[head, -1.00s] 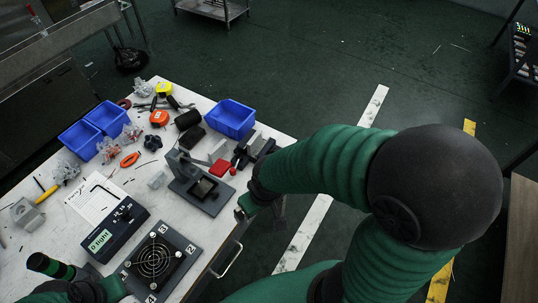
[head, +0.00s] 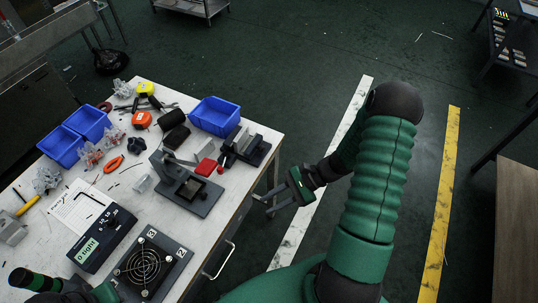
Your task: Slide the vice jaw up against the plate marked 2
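A dark vice-like fixture with a lighter metal block (head: 245,146) sits at the table's right edge. I cannot make out which part is its jaw. The figure 2 shows on a small pale corner tag (head: 181,252) of a dark square fan-like unit (head: 144,264) near the front edge; no other plate marked 2 can be made out. My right gripper (head: 264,204) is open and empty, off the table's right side, apart from the vice and the fan unit. My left arm shows at the lower left; its dark green end (head: 32,280) does not show its fingers clearly.
A meter box (head: 102,240), blue bins (head: 216,115), tape measures and loose tools crowd the table (head: 150,215).

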